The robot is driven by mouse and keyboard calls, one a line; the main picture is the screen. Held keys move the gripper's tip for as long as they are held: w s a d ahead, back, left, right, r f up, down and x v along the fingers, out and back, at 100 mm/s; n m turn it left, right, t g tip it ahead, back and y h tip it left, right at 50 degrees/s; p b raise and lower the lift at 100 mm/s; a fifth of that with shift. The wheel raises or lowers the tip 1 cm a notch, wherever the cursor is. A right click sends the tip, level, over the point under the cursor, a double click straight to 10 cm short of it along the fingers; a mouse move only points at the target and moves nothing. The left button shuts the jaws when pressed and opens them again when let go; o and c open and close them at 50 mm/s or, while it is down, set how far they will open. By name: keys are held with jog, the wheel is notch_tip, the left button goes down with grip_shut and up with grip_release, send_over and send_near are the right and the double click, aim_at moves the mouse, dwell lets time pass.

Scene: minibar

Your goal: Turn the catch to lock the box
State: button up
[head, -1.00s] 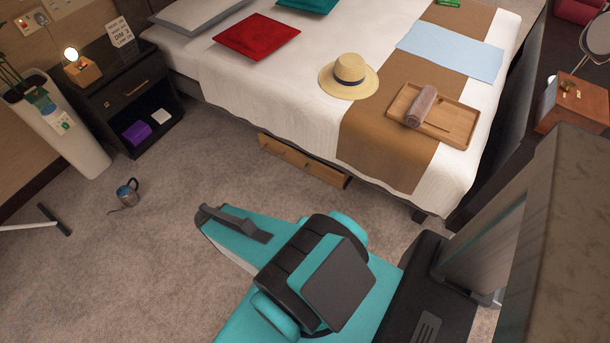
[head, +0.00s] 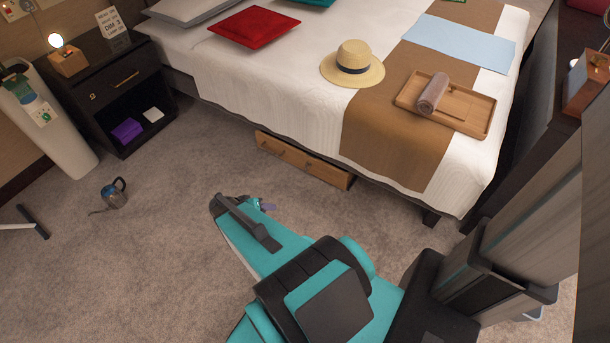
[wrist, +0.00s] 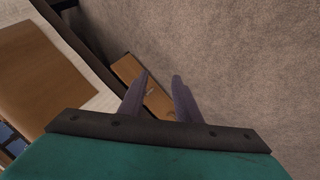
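A brown wooden box-like piece (head: 584,88) stands at the right edge of the head view, partly cut off. I cannot make out a catch on it, or tell whether it is the task's box. My gripper (wrist: 161,76) is open and empty in the wrist view, its two grey fingers apart. Beyond the fingers, a wooden drawer front (wrist: 146,88) shows under the bed. In the head view my gripper's tips show just past my teal arm, low over the carpet, in front of the bed and far from the wooden piece.
The bed (head: 300,95) fills the back, with a straw hat (head: 353,65) and wooden tray (head: 470,112) on it. The under-bed drawer (head: 303,160) juts out. Open carpet lies before the bed.

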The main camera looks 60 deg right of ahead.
aim_at(306, 167)
jog(key=w+d+f+m+h+b, duration=0.1)
jog(key=d+f+m+h+b, duration=0.1)
jog(key=d+f+b, duration=0.2)
jog(key=w+d+f+m+t+h+b, duration=0.1)
jog(key=d+f+b, duration=0.3)
jog(key=d+b, duration=0.6)
jog(key=w+d+f+m+t+h+b, duration=0.1)
jog(key=w+d+f+m+h+b, duration=0.2)
jog(key=d+b, duration=0.4)
jog(key=d+f+m, duration=0.1)
jog(key=d+f, duration=0.1)
jog(key=d, duration=0.2)
jog(key=shift+w+f, duration=0.1)
jog(key=shift+d+f, duration=0.1)
jog(key=shift+d, duration=0.05)
jog(key=shift+b+x, duration=1.65)
jog(key=shift+x, duration=5.1)
